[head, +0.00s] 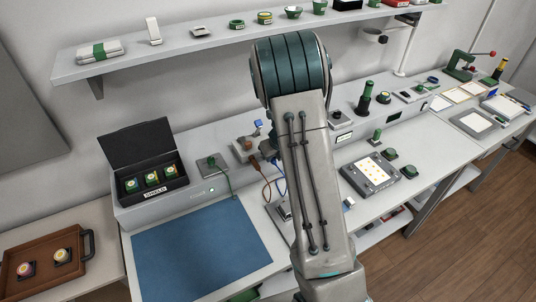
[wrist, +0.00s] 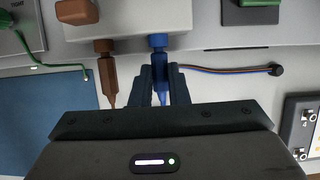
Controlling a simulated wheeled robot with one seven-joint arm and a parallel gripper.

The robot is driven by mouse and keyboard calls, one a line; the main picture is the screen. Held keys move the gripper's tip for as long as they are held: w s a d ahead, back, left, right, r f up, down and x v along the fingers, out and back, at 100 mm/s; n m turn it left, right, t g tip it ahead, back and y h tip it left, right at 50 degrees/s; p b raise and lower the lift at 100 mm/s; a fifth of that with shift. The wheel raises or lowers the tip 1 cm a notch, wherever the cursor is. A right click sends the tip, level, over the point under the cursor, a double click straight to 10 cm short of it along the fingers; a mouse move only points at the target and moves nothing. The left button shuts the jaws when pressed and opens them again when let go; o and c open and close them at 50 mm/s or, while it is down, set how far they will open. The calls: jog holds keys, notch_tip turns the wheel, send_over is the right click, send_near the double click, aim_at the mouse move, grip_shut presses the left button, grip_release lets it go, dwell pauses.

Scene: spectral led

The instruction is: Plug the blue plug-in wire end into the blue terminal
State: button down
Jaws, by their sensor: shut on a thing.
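In the wrist view, my gripper (wrist: 160,72) is shut on the blue plug-in wire end (wrist: 158,43), its dark fingers on either side of the narrow blue part. The wide blue end points at the front edge of the pale terminal box (wrist: 125,18) and appears to meet it; how deep it sits I cannot tell. A brown wire end (wrist: 104,75) sits beside it to the left, at the same edge, below a brown lever (wrist: 77,11). In the head view, a blue piece (head: 258,124) stands raised over the box, probably the blue terminal's lever.
A green plug with a green wire (wrist: 62,67) lies left, near the blue mat (wrist: 35,110). A brown-and-blue cable (wrist: 230,70) runs right to a dark grommet. In the head view, an open black case (head: 150,192) stands left and a button panel (head: 370,172) right.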

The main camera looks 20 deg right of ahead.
jog(key=c, duration=1.3)
grip_release()
jog(key=shift+r, duration=0.1)
jog(key=v, duration=1.3)
jog(key=shift+r, duration=0.35)
